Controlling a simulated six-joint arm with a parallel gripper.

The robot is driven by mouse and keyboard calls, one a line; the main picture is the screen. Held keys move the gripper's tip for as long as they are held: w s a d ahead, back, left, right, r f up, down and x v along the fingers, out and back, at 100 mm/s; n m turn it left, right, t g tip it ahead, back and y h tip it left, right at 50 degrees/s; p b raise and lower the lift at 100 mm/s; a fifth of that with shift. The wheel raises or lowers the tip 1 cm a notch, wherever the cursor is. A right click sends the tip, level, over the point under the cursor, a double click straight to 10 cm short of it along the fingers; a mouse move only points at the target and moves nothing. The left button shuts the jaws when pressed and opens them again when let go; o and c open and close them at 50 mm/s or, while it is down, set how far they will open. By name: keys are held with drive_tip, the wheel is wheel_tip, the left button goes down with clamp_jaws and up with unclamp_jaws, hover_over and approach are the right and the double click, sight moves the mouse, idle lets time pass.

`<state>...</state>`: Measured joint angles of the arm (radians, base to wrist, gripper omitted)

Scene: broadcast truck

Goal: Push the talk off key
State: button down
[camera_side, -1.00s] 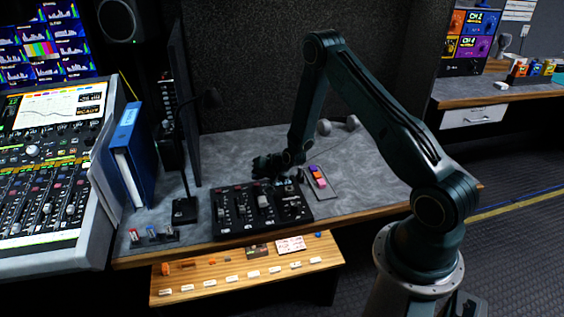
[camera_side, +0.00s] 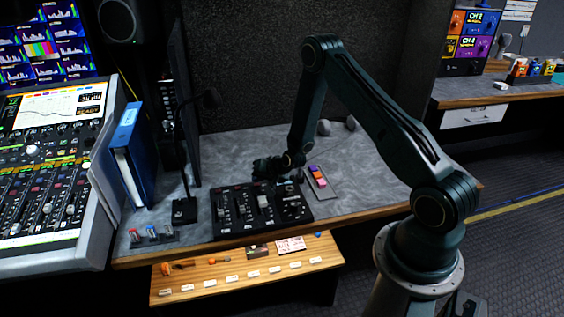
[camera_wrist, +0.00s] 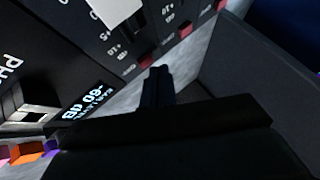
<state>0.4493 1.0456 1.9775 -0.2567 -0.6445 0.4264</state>
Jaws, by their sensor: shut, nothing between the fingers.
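The black fader panel (camera_side: 243,225) lies near the front of the grey desk. It also shows in the wrist view (camera_wrist: 85,55), with white lettering, a lit display and small red keys (camera_wrist: 143,61). I cannot read which key is talk off. A strip of orange, pink and purple keys (camera_side: 318,176) lies right of the panel.
A gooseneck microphone (camera_side: 184,210) stands left of the panel, by a blue binder (camera_side: 131,160). A dark upright screen rises behind the microphone. A wooden shelf (camera_side: 225,273) with labels juts out below the desk front. The desk right of the coloured keys is clear.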

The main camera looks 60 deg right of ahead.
sight(259, 188)
drive_tip(key=shift+f, duration=0.45)
idle(0.7)
drive_tip(key=shift+r, duration=0.9)
drive_tip(key=shift+r, duration=0.1)
wheel_tip(259, 188, up, 6)
drive_tip(key=shift+f, duration=0.1)
idle(0.9)
